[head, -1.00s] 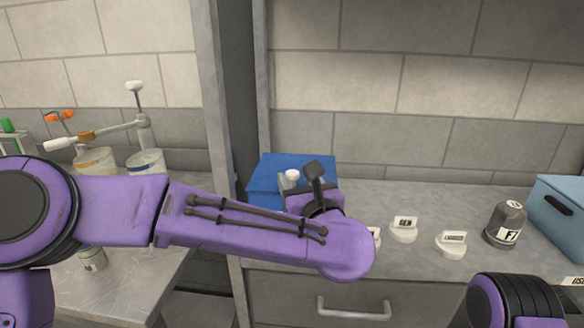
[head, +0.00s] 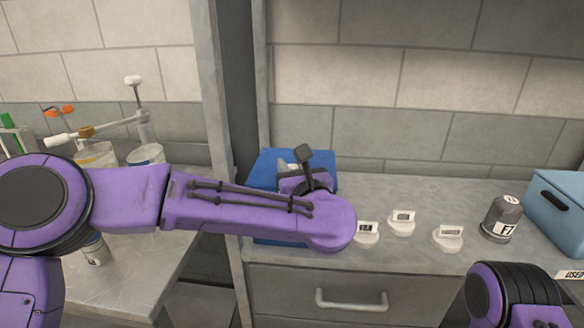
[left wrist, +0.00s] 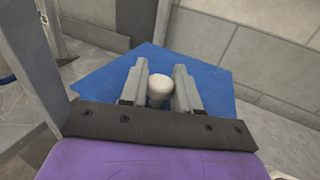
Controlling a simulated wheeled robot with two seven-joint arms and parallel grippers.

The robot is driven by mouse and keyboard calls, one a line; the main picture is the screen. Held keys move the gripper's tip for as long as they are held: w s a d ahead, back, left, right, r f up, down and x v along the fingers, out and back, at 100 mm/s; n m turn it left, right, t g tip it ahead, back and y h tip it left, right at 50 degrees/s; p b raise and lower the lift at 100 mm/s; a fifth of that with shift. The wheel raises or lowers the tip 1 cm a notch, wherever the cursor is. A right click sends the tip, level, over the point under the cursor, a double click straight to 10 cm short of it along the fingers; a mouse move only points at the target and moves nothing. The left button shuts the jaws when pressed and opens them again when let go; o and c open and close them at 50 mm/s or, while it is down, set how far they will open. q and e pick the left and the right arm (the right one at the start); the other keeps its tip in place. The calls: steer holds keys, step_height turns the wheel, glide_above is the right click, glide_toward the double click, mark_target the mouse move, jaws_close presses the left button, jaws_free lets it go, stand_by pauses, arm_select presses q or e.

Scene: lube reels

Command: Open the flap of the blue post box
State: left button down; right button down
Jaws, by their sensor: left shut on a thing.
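The blue post box (head: 268,172) stands on the grey worktop against the wall, mostly hidden behind my left arm in the head view. Its flat blue top (left wrist: 213,90) fills the middle of the left wrist view. A round white knob (left wrist: 160,84) shows there between the two grey fingers. My left gripper (left wrist: 160,74) is shut on this knob, one finger on each side. In the head view the left gripper (head: 290,168) is over the box and partly hidden by my wrist. Whether the flap is raised cannot be told. My right gripper is out of view.
Several white labelled knob-like pieces (head: 402,224) stand right of my left wrist. A grey bottle (head: 503,219) and a light blue bin (head: 556,210) stand further right. A grey upright post (head: 231,120) is left of the box. A drawer handle (head: 352,303) is below.

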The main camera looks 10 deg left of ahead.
arm_select(q)
steer(key=shift+r+g+p, duration=0.3)
steer(key=shift+r+p, duration=0.1)
steer(key=shift+r, duration=0.2)
steer(key=w+r+m+g+p, duration=0.1)
steer(key=w+r+g+p, duration=0.1)
steer(key=r+p, duration=0.2)
steer(key=w+r+m+g+h+p, duration=0.1)
steer(key=w+r+g+p, duration=0.2)
steer(key=p, duration=0.6)
steer(key=shift+r+g, duration=0.3)
steer(key=shift+r, duration=0.15)
